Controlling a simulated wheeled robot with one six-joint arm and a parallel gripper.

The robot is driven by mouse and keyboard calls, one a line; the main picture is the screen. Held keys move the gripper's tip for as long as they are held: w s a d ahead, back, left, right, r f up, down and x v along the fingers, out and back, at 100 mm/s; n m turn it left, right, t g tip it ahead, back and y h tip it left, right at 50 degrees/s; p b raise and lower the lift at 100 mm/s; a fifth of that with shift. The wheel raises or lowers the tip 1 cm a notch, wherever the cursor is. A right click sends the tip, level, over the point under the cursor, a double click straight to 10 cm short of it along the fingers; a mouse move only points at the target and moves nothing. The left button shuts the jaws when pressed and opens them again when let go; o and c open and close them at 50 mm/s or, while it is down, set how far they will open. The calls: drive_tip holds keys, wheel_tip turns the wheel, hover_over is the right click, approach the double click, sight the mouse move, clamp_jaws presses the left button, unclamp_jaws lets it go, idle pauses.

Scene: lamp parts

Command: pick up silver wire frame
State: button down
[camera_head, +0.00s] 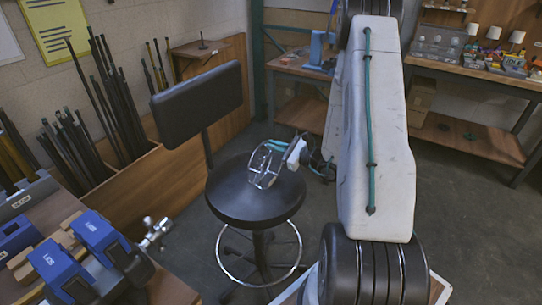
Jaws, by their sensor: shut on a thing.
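The silver wire frame (265,168) is an open cage of thin metal hoops and struts. It is tilted and shows over the black round seat of a stool (256,205). My gripper (283,158) is at its upper right side and shut on it. The fingertips are small and partly hidden in this view. I cannot tell whether the frame still touches the seat.
The stool has a black backrest (197,89) and a foot ring. A bench with blue clamps (65,270) is at lower left. Dark rods stand in a wooden rack (150,165). A workbench with small lamps (480,70) is at upper right. Bare floor lies right.

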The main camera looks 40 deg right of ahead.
wheel_tip(320, 180, up, 10)
drive_tip(key=shift+f, duration=0.1)
idle(0.4)
idle(0.7)
